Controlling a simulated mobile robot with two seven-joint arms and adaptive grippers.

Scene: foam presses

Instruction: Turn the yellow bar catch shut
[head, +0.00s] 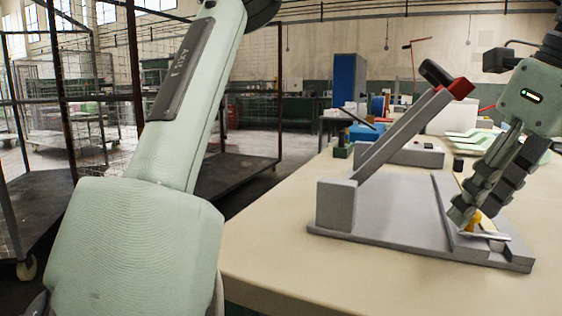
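The foam press stands on the table at right, with a grey base plate (390,238) and a long grey lever arm (400,133) raised at a slant. The lever has a red end block (457,88) and a dark handle. The yellow bar catch (475,220) is low on the right part of the base and mostly hidden by the fingers. The catch's exact angle is hidden. My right gripper is not in view.
The beige table (290,255) is clear in front and left of the press. A grey box (415,154), a small dark block (458,163) and pale green sheets (474,143) lie behind it. Wire cages (90,100) stand on the floor at left.

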